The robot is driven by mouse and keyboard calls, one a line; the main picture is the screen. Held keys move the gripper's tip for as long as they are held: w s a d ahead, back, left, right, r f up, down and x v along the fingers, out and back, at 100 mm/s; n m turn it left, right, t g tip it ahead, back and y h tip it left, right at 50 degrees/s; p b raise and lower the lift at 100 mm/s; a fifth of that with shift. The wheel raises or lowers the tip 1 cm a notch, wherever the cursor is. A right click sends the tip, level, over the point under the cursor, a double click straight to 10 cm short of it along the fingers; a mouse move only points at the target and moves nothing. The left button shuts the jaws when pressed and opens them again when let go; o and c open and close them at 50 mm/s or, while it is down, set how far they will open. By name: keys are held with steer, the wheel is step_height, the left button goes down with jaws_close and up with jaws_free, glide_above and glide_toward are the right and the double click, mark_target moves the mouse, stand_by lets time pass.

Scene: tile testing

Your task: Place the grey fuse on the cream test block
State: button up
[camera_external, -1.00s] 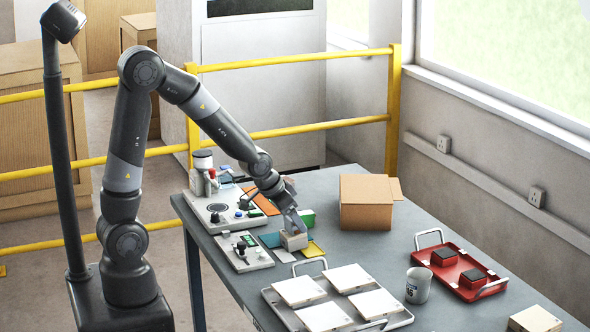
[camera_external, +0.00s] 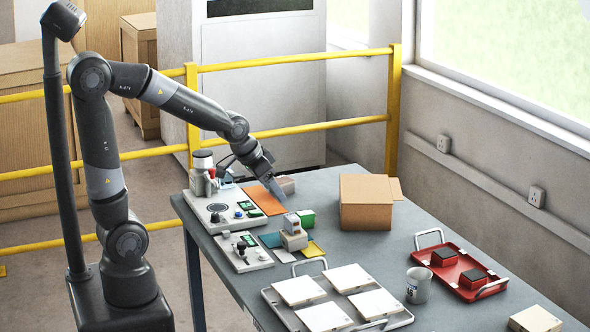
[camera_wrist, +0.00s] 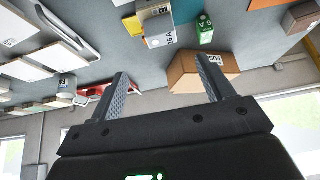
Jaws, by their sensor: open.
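The grey fuse (camera_external: 292,223) sits on top of the cream test block (camera_external: 293,240), which stands on the table. It looks upright and rests without my gripper touching it. In the wrist view the fuse (camera_wrist: 160,40) shows its near face with a "16 A" mark, and the cream block (camera_wrist: 154,7) is partly cut off by the top edge. My gripper (camera_external: 277,194) is open and empty, above and to the left of the fuse in the external view. In the wrist view its fingers (camera_wrist: 163,80) are spread apart with nothing between them.
A green fuse (camera_external: 307,218) stands close to the right of the block. Yellow (camera_external: 315,250), blue (camera_external: 270,240) and orange (camera_external: 264,201) tiles lie around it. A cardboard box (camera_external: 367,215) stands further right. A tray (camera_external: 270,294) of white tiles and a mug (camera_external: 418,288) are in front.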

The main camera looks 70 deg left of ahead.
steer(key=s+r, duration=0.3)
steer(key=s, duration=0.5)
steer(key=s+d+r, duration=0.1)
steer(key=s+r, duration=0.2)
steer(key=s, duration=0.6)
steer(key=shift+s+r, duration=0.2)
steer(key=shift+s, duration=0.05)
